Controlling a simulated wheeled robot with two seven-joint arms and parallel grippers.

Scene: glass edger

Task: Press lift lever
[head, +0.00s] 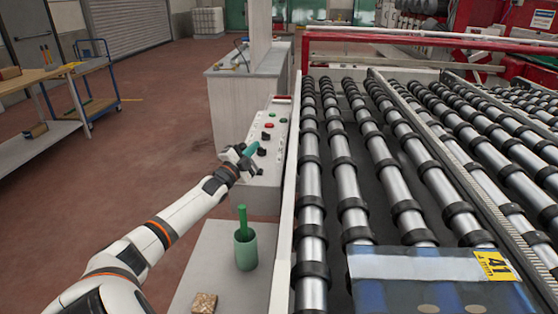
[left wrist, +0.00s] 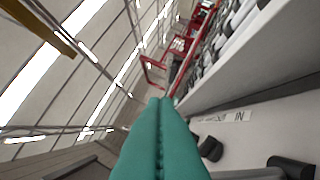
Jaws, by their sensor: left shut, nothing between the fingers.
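The control panel (head: 277,117) stands along the left side of the roller table, with red and green buttons and several black controls. I cannot tell which black control is the lift lever. My left gripper (head: 254,147) is over the near part of the panel, its teal fingers closed together and empty. One black control (head: 262,152) shows just right of the fingertips, and another is partly hidden by the gripper. In the left wrist view the shut fingers (left wrist: 160,101) point past black controls (left wrist: 209,149) at lower right; contact is not visible. My right gripper is out of view.
The roller table (head: 345,180) fills the right side, with a dark glass-like panel (head: 430,265) and yellow tag at its near end.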

